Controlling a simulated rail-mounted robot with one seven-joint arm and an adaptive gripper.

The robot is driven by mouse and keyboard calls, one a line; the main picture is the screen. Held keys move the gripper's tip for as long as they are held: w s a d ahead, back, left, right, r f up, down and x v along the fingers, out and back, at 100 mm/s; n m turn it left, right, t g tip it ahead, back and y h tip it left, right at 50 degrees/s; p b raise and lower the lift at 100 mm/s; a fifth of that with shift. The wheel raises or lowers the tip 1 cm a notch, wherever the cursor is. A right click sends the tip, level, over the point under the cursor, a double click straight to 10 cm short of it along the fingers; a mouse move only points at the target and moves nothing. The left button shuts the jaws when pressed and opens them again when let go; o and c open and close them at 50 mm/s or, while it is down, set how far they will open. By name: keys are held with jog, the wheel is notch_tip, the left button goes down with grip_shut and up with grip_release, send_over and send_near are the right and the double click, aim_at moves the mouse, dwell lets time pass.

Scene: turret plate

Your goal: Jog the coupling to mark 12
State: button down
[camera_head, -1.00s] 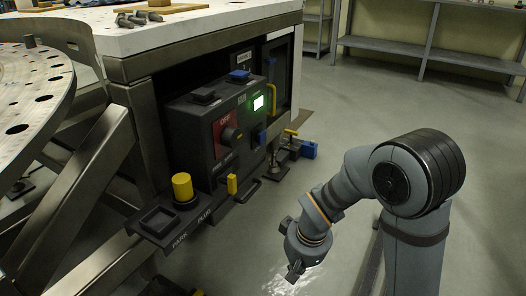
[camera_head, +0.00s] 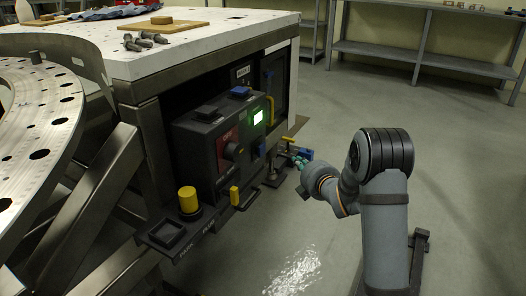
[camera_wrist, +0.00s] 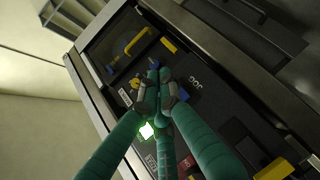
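The control box (camera_head: 205,150) stands on a shelf under the white bench, with a red panel, a dark rotary knob (camera_head: 233,151) and a lit green display (camera_head: 258,117). The display also glows in the wrist view (camera_wrist: 146,130). My gripper (camera_head: 304,160) is at the right of the box in the head view, small and partly hidden by my wrist. I cannot pick out the coupling or mark 12.
The holed turret plate (camera_head: 62,125) is at the left. A yellow cylinder (camera_head: 188,199) stands near an empty square holder (camera_head: 166,235) on the front ledge. A yellow handle (camera_head: 270,110) is right of the box. The floor on the right is open.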

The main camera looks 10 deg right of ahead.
aim_at(265, 149)
jog(key=shift+a+r+n, duration=0.1)
jog(key=shift+r+n, duration=0.1)
jog(key=shift+n, duration=0.6)
jog(key=w+a+p, duration=0.1)
jog(key=w+a, duration=0.4)
jog(key=a, duration=0.2)
jog(key=shift+w+a, duration=0.1)
jog(key=shift+a, duration=0.05)
dwell(1.3)
jog(key=shift+w+a, duration=0.2)
jog(key=shift+a, duration=0.1)
jog(key=shift+w+a, duration=0.4)
jog(key=shift+a, duration=0.15)
dwell(1.1)
jog(key=shift+d+b, duration=0.1)
jog(key=shift+b, duration=0.2)
jog(key=shift+s+d+b, duration=0.45)
jog(key=shift+s+d, duration=0.2)
jog(key=shift+d, duration=0.1)
